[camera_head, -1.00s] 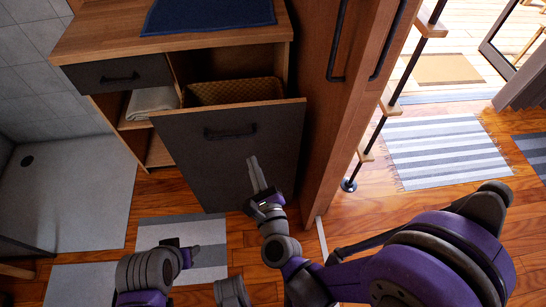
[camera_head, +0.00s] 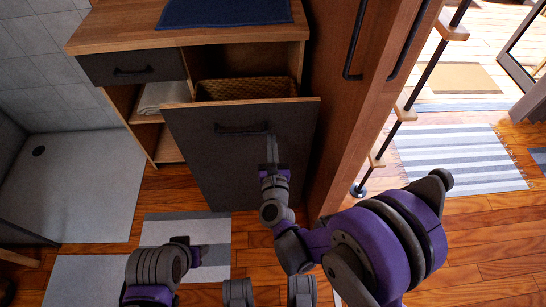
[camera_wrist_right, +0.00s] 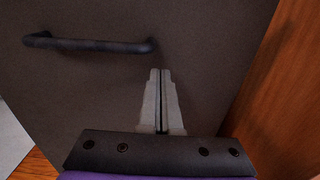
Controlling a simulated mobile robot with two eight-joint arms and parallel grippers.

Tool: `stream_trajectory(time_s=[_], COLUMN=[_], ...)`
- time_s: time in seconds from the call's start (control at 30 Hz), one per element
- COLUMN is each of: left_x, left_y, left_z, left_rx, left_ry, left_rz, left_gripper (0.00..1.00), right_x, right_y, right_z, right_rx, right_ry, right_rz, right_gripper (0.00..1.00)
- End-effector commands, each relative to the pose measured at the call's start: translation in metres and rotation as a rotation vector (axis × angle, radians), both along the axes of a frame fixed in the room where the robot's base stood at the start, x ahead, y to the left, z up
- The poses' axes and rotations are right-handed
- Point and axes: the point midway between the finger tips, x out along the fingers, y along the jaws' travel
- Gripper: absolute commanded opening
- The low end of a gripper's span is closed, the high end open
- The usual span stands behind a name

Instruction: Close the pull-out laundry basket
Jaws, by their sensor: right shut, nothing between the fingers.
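The pull-out laundry basket has a dark grey front panel (camera_head: 225,170) with a black bar handle (camera_head: 241,129). The panel stands tilted out from the wooden cabinet, and the woven basket (camera_head: 246,89) shows in the gap behind its top edge. My right gripper (camera_head: 271,142) is shut and empty, in front of the panel just below the handle's right end. In the right wrist view its closed fingers (camera_wrist_right: 160,75) point at the panel (camera_wrist_right: 95,90), right of the handle (camera_wrist_right: 90,44); contact is hard to tell. My left arm shows at the bottom, but its gripper fingers cannot be made out.
The cabinet has a wooden top (camera_head: 190,34) with a blue mat (camera_head: 222,12), a shut drawer (camera_head: 132,68) and a shelf with a folded towel (camera_head: 164,96). A tall wooden panel (camera_head: 350,110) stands close on the right. A striped mat (camera_head: 187,230) lies on the floor.

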Motion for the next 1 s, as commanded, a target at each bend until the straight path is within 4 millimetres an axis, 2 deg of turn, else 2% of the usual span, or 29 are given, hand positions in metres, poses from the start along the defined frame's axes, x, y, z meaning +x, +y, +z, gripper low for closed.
stream_trajectory(time_s=[0.2, 0.73, 0.87, 1.0], left_x=[0.000, 0.000, 0.000, 0.000], left_y=[0.000, 0.000, 0.000, 0.000], left_z=[-0.003, -0.002, -0.002, -0.001], left_rx=[0.000, 0.000, 0.000, 0.000], left_ry=[0.001, 0.000, 0.000, 0.000], left_rz=[0.000, 0.000, 0.000, 0.000], left_gripper=[0.50, 0.50, 0.50, 0.50], right_x=[0.017, 0.025, 0.039, 0.067], right_y=[0.000, 0.000, 0.000, -0.001], right_z=[0.000, 0.000, 0.000, 0.000], right_rx=[-0.001, -0.001, 0.000, -0.001], right_ry=[-0.001, 0.000, 0.000, -0.001], right_rz=[-0.001, -0.001, -0.001, -0.003], right_gripper=[0.00, 0.00, 0.00, 0.00])
